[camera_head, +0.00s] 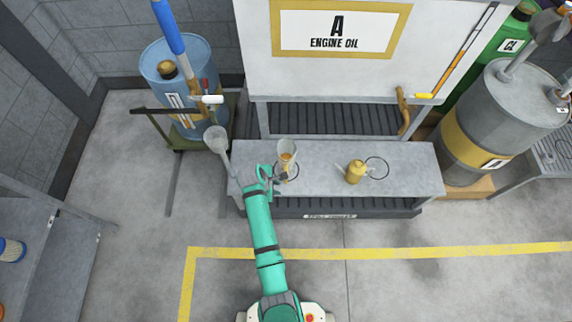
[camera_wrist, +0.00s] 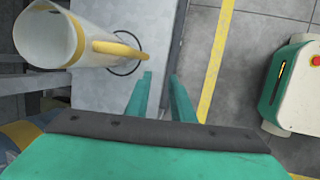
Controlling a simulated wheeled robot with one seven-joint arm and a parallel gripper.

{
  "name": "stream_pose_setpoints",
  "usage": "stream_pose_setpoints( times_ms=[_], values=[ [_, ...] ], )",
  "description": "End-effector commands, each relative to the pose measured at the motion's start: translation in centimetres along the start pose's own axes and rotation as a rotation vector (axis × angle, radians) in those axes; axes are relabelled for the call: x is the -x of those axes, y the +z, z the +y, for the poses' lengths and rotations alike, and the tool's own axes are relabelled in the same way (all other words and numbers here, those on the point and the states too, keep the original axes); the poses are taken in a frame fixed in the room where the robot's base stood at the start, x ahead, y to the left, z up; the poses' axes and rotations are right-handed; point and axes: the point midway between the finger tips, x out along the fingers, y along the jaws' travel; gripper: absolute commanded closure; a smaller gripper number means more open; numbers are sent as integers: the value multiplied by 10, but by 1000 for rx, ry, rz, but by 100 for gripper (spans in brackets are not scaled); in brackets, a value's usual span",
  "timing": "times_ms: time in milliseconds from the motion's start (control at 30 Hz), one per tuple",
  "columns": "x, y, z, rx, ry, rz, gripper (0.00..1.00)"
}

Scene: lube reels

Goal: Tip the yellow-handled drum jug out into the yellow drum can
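The pale drum jug (camera_head: 287,150) with a yellow band and handle stands at the left part of the low grey bench, by a dark ring. It also shows large in the wrist view (camera_wrist: 72,38), its mouth to the left and its yellow handle (camera_wrist: 118,50) pointing towards my fingers. My gripper (camera_head: 266,175) is just left of the jug in the head view. In the wrist view my gripper (camera_wrist: 162,76) is open, with a clear gap between the fingers, and empty. The small yellow drum can (camera_head: 355,172) with a spout stands further right on the bench.
A second dark ring (camera_head: 377,167) lies beside the can. A grey ladle-like thing (camera_head: 216,140) rises left of my gripper. A white engine oil cabinet (camera_head: 340,75) stands behind the bench (camera_head: 320,183). A blue drum (camera_head: 180,75) is left and a grey drum (camera_head: 500,110) right.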

Motion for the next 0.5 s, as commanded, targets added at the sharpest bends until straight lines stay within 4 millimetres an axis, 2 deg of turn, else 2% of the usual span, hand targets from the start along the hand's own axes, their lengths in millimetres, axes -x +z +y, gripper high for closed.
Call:
stream_pose_setpoints(
  times_ms=[33,200,367,500],
  values=[
    [8,0,18,43,-25,-20,78],
    [28,4,47,163,-115,-74,78],
    [40,7,61,220,-164,-97,78],
    [34,9,61,235,-181,-103,78]
  ],
)
